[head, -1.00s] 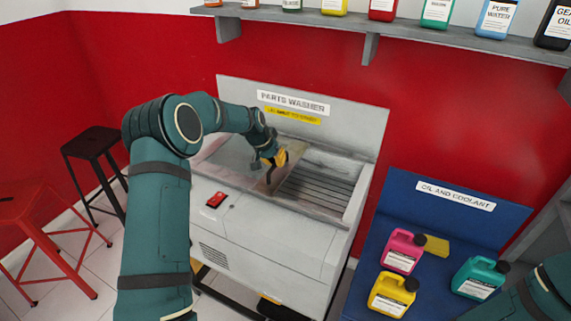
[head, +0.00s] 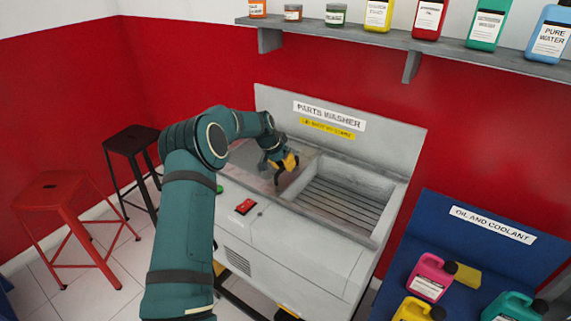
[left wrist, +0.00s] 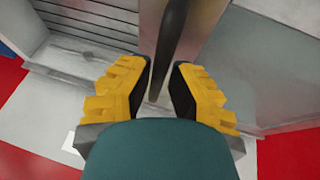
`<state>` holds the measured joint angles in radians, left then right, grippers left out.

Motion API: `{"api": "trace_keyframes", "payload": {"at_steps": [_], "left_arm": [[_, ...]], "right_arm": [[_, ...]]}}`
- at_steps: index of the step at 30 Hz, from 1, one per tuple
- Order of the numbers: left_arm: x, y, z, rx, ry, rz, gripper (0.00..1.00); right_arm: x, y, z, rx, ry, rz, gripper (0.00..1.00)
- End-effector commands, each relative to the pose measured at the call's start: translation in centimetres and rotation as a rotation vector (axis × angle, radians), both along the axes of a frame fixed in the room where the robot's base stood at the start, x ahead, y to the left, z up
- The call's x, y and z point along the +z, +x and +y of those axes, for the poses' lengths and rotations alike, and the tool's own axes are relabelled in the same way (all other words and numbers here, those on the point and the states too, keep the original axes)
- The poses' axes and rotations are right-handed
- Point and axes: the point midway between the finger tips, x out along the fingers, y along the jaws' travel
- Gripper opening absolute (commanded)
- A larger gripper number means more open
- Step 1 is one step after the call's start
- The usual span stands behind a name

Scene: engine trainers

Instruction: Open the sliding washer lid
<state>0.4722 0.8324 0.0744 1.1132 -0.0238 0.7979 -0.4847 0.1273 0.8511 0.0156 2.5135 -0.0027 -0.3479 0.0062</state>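The parts washer (head: 290,245) stands in the middle of the head view. Its sliding lid (head: 247,163), a flat see-through panel, covers the left part of the basin. The right part lies uncovered, showing the slatted basin floor (head: 340,200). My left gripper (head: 284,172) is at the lid's right edge. In the left wrist view the lid handle (left wrist: 172,40), a dark bar, runs between the yellow fingers of the gripper (left wrist: 161,75). My right gripper is not in view.
A blue oil and coolant stand (head: 465,235) with jugs is at the right. A shelf (head: 400,60) with bottles hangs above. Red (head: 62,190) and black (head: 130,145) stools stand left.

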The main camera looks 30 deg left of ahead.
Motion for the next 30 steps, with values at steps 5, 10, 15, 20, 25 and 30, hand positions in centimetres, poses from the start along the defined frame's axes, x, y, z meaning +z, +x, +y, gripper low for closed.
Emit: {"api": "trace_keyframes", "payload": {"at_steps": [5,10,15,20,25,30], "left_arm": [[0.0,0.0,0.0,0.001,0.000,-0.001,0.43],[0.2,0.1,0.0,0.001,0.000,-0.005,0.43],[1.2,-0.2,0.2,0.002,0.001,-0.007,0.43],[3.8,-1.3,0.8,0.003,0.001,-0.008,0.43],[7.0,-2.6,1.5,0.003,0.001,-0.008,0.43],[9.5,-3.7,2.0,0.003,0.001,-0.006,0.43]], "right_arm": [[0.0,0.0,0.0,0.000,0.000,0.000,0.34],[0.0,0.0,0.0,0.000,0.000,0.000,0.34],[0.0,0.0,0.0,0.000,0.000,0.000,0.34],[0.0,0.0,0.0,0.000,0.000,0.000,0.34],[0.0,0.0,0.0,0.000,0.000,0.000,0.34],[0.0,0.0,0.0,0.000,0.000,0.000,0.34]]}}
